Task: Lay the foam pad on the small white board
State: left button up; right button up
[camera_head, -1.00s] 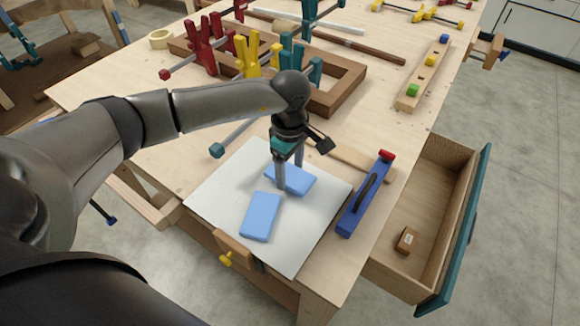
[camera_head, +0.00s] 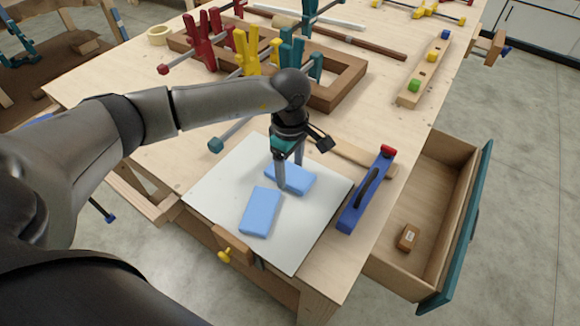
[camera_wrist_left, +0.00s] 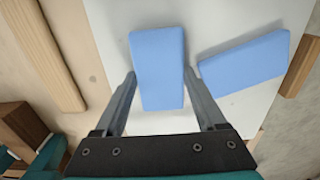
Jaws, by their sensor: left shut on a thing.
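Two light blue foam pads lie on the small white board (camera_head: 225,185) at the front of the workbench. My left gripper (camera_head: 289,177) reaches down over the board and is shut on the farther pad (camera_head: 292,180). In the left wrist view this pad (camera_wrist_left: 158,68) sits between the two fingers, one against each long side. It looks flat on or very close to the board; a gap beneath it cannot be made out. The other pad (camera_head: 261,212) lies apart, nearer the front edge, and shows in the wrist view (camera_wrist_left: 245,66). My right gripper is not in view.
A blue plane-like tool (camera_head: 366,192) stands right of the board. A wooden strip (camera_head: 350,153) lies behind it. An open drawer (camera_head: 440,200) holds a small brown block (camera_head: 408,237). Clamps and a wooden frame (camera_head: 345,88) fill the back.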

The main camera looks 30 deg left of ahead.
pick_arm(q)
jog(key=o, duration=1.2)
jog(key=shift+o, duration=0.2)
jog(key=shift+r, duration=0.1)
